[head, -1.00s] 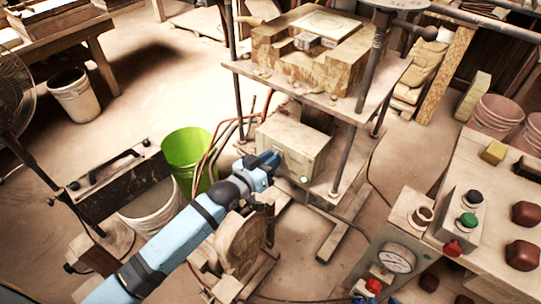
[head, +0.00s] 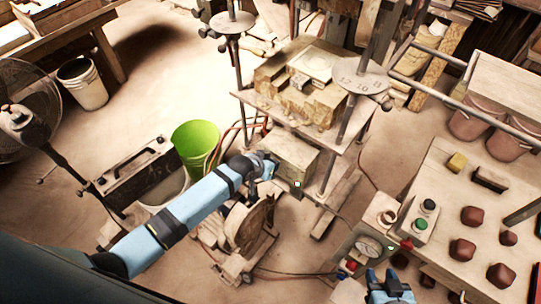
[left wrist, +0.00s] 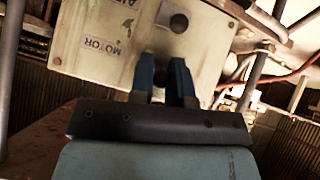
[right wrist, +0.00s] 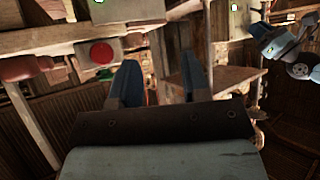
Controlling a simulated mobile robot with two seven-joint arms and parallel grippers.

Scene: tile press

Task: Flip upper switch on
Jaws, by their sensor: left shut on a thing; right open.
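The grey switch box (head: 290,160) hangs under the press table. In the left wrist view its face (left wrist: 105,70) fills the top, with a MOTOR label that reads upside down. One dark round switch (left wrist: 176,21) shows clear of the fingers. A second, the upper switch (left wrist: 161,66) in this inverted view, is mostly hidden between the fingers. My left gripper (head: 268,166) is at the box, its fingers (left wrist: 168,62) closed around that switch. Its lever position cannot be made out. My right gripper (head: 390,284) is open and empty, low by the control panel; its fingers (right wrist: 160,76) are apart.
The press table (head: 335,135) stands above the box, with steel posts around it. A green bucket (head: 195,145) and hoses are left of the box. A wooden wheel (head: 247,225) stands below my left arm. The control bench (head: 455,205) with buttons is at right.

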